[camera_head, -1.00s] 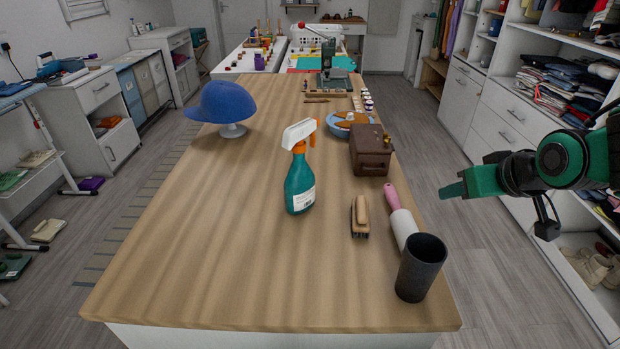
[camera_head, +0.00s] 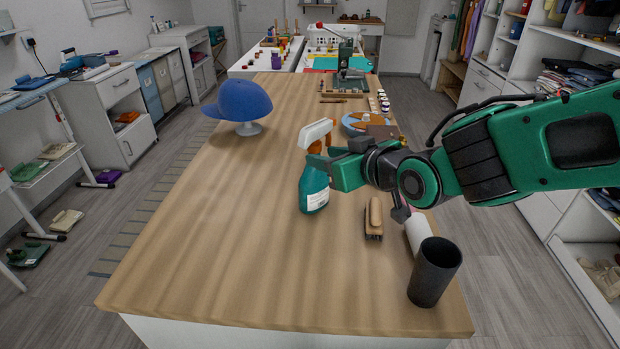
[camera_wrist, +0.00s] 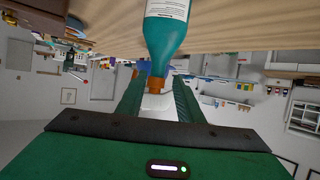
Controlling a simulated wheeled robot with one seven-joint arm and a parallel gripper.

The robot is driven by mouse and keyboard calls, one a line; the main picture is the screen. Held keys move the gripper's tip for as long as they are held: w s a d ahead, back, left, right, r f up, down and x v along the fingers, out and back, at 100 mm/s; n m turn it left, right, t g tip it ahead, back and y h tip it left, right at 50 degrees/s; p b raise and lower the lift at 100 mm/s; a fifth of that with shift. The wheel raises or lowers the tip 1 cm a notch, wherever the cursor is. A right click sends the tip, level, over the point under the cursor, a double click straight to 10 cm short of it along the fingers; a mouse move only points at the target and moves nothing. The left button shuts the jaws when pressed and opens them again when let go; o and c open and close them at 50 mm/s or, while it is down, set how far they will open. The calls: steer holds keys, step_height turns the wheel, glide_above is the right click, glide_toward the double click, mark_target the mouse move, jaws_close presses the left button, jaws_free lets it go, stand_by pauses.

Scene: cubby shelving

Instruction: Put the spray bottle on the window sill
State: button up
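The spray bottle (camera_head: 315,188) is teal with an orange neck and a white head, and it stands upright on the wooden table. My gripper (camera_head: 330,172) is at its right side, near the neck. In the wrist view the bottle (camera_wrist: 166,38) appears upside down, and its orange neck lies between my two green fingers (camera_wrist: 158,95). The fingers look apart, with gaps beside the neck. A white-framed panel, possibly a window, shows at the top left (camera_head: 106,7); no sill can be made out.
A blue cap on a stand (camera_head: 240,104) is at the table's far left. A brush (camera_head: 374,218), a dark cup (camera_head: 434,272) and a partly hidden lint roller (camera_head: 417,232) are at the right. The table's left and front are clear.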

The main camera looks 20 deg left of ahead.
mark_target(318, 153)
steer(key=shift+x, duration=2.9)
steer(key=shift+w+r, duration=0.15)
steer(key=shift+r, duration=0.05)
steer(key=shift+c, duration=0.2)
jaws_close()
